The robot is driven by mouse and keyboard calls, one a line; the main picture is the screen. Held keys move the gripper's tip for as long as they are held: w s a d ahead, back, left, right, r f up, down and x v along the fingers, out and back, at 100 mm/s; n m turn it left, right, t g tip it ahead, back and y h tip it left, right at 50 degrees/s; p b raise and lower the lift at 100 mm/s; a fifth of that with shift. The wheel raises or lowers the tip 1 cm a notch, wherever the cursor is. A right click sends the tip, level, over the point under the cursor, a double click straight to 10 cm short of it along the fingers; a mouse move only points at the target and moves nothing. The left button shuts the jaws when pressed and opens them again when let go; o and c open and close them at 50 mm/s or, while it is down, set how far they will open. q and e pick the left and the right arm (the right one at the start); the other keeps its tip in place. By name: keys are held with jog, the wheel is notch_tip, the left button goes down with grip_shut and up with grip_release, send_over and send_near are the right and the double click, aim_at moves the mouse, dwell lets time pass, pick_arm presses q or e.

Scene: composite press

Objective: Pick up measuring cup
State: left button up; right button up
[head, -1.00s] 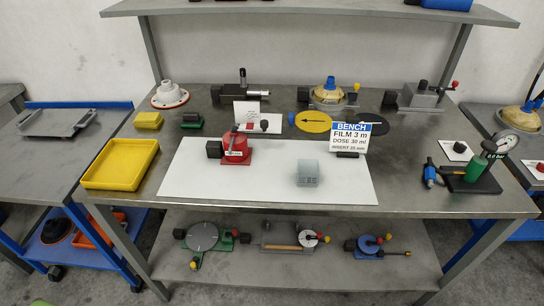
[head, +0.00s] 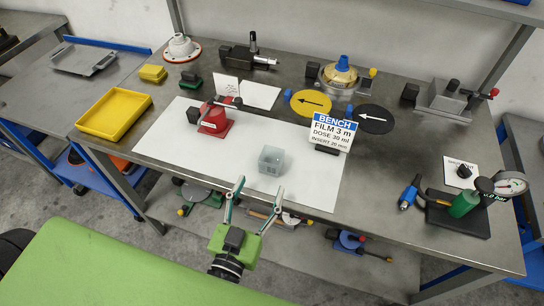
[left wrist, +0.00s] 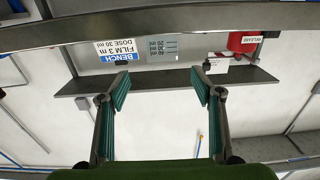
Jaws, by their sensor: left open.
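The measuring cup (head: 271,160) is a small translucent grey box-like cup. It stands on the white mat (head: 180,150), right of the red device, in the head view. In the left wrist view the cup (left wrist: 163,47) shows ml marks beyond the fingers. My left gripper (head: 259,190) is open and empty, with its two thin fingers pointing towards the cup from the near side, apart from it. In the left wrist view the open fingers (left wrist: 160,88) frame a gap below the cup. My right gripper is not in view.
A red device (head: 214,118) with a lever stands left of the cup. A BENCH sign (head: 332,133) reading DOSE 30 ml stands to its right. A yellow tray (head: 114,114) lies at the left. A green cylinder with a gauge (head: 465,203) is at the right. The mat around the cup is clear.

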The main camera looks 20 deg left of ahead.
aim_at(268, 165)
pick_arm(q)
jog(key=w, duration=0.5)
jog(key=shift+w+d+p, duration=0.1)
jog(key=shift+d+p, duration=0.05)
jog(key=shift+p, duration=0.25)
jog(key=shift+w, duration=0.85)
jog(key=w, duration=0.1)
jog(key=w+p, duration=0.1)
jog(key=w, duration=0.1)
jog(key=shift+w+a+f, duration=0.1)
jog(key=shift+w+a, duration=0.2)
jog(key=shift+w, duration=0.05)
jog(key=shift+w+f, duration=0.15)
jog(key=shift+w, duration=0.25)
jog(key=shift+s, duration=0.1)
jog(key=c, duration=1.2)
